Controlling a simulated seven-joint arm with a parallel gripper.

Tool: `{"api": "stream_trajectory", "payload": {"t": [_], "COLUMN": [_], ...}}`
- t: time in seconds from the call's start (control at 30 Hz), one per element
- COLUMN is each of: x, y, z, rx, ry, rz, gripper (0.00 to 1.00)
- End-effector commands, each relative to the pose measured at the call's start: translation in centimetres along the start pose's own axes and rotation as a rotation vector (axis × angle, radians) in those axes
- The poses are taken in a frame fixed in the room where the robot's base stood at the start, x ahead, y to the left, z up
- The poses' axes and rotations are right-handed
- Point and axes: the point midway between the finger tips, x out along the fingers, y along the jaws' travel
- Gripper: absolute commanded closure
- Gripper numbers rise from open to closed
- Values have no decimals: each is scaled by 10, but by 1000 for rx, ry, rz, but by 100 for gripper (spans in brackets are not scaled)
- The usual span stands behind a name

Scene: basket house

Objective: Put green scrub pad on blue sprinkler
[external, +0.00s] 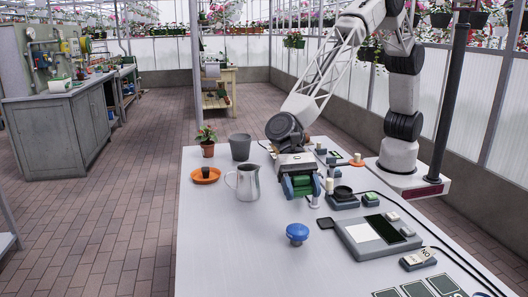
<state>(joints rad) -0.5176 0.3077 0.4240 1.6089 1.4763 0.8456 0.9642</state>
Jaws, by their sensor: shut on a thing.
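My gripper (300,187) is shut on the green scrub pad (301,183) and holds it over the table, behind the blue sprinkler. Only part of the pad shows between the dark fingers. The blue sprinkler (297,231) has a rounded blue top and stands on the white table in front of my gripper, apart from the pad. The exact height of the pad above the table is hard to tell from this view.
A metal pitcher (244,183) stands close left of my gripper. Devices and a grey panel (355,236) crowd the right. The table's front left (225,255) is clear.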

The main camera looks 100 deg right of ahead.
Motion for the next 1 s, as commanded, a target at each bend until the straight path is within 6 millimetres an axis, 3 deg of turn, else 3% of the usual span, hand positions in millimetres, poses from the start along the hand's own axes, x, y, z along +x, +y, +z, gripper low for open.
{"api": "stream_trajectory", "payload": {"t": [0.57, 1.0], "x": [2, 29], "y": [-1, 0], "z": [-3, -47], "rx": [19, 20], "ry": [21, 21], "rz": [3, 4], "gripper": [65, 65]}}
